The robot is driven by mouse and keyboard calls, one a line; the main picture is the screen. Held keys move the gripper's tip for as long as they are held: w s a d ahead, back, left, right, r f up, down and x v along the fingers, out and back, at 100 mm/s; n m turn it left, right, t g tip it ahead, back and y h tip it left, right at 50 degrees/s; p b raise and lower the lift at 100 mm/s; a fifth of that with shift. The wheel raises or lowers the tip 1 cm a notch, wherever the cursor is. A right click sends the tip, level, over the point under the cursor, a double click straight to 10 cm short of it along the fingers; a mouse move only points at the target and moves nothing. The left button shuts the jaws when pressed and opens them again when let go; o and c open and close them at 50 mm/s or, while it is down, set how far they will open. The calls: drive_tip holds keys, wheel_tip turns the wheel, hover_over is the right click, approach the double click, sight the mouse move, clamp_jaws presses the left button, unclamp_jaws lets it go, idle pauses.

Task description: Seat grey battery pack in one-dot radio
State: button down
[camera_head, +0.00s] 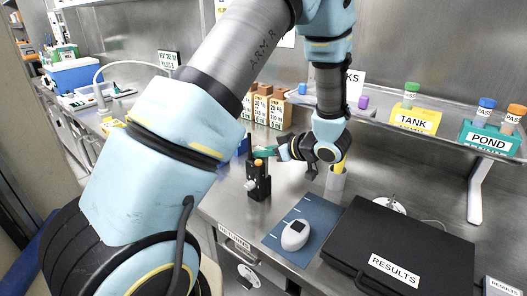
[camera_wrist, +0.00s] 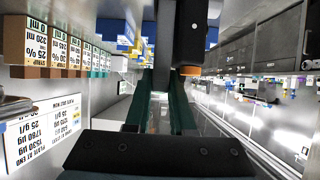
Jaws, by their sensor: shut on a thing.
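The black radio (camera_head: 259,187) stands upright on the bench, with an orange knob on top and a pale round part on its side. In the wrist view the radio (camera_wrist: 190,42) is at top centre-right, with one small pale dot visible. My gripper (camera_head: 264,152) is beside the radio's top, its green fingers pointing left. In the wrist view my gripper (camera_wrist: 160,105) is shut on a dark grey block, apparently the battery pack (camera_wrist: 163,50), close beside the radio. I cannot tell whether pack and radio touch or whether it is seated. The pack is not distinguishable in the head view.
A blue mat (camera_head: 318,213) with a white handheld device (camera_head: 295,235) lies in front. A black case (camera_head: 400,250) marked RESULTS is at right. A shelf (camera_head: 430,130) runs above the bench.

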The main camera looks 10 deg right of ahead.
drive_tip(key=shift+f, duration=0.15)
drive_tip(key=c, duration=0.7)
unclamp_jaws()
drive_tip(key=b+v, duration=0.2)
drive_tip(key=v, duration=0.8)
drive_tip(key=shift+s+d+r, duration=0.25)
